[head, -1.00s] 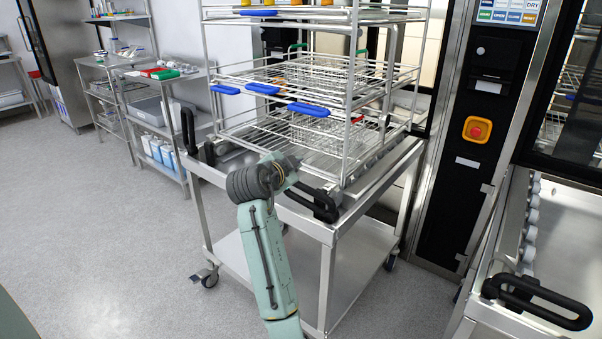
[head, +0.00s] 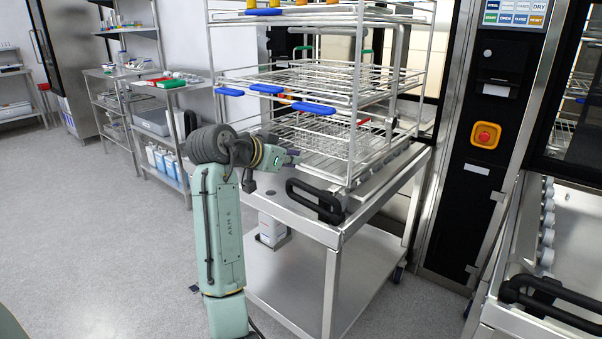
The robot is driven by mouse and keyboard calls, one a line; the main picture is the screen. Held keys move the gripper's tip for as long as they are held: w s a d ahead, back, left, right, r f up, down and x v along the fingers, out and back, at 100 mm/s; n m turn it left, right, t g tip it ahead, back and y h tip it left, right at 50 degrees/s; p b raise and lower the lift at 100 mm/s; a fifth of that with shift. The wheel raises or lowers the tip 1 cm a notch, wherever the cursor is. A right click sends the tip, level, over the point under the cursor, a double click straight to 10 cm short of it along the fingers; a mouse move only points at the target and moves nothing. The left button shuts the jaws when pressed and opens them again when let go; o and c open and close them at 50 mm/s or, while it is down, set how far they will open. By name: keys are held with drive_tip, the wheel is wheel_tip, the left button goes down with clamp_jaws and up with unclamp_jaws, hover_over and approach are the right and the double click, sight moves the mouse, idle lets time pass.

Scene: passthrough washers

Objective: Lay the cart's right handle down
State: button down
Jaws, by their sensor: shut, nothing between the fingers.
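The steel cart (head: 290,215) stands in front of me with a wire rack on its top. Its right handle (head: 315,199), a black loop, sits at the front edge near the right corner. It looks low and tipped over, not standing up like the left handle. The left handle (head: 189,122) stands upright, partly behind my arm. My gripper (head: 294,157) is shut and empty, above the cart's front edge, up and left of the right handle. It appears apart from the handle. My wrist hides part of the cart's front left edge.
The wire rack (head: 345,125) with blue-tipped parts rises close behind my gripper. A washer panel with a red button (head: 485,135) stands to the right. Another black handle (head: 550,300) is at the lower right. Shelves stand at the back left. The floor at left is clear.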

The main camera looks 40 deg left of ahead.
drive_tip(key=p, duration=0.2)
hover_over(309, 190)
drive_tip(key=f, duration=0.3)
drive_tip(key=shift+d+f, duration=0.15)
drive_tip(key=shift+d, duration=0.05)
drive_tip(key=f+p, duration=0.1)
drive_tip(key=f, duration=0.2)
drive_tip(key=shift+w+a+f, duration=0.1)
drive_tip(key=shift+a+f, duration=0.1)
drive_tip(key=shift+f, duration=0.55)
drive_tip(key=shift+a+f+n+h, duration=0.2)
drive_tip(key=shift+a+f, duration=0.1)
drive_tip(key=shift+f, duration=0.2)
drive_tip(key=shift+a+f+n+h, duration=0.1)
drive_tip(key=shift+a+f+n, duration=0.15)
drive_tip(key=shift+f, duration=0.25)
drive_tip(key=shift+p, duration=0.3)
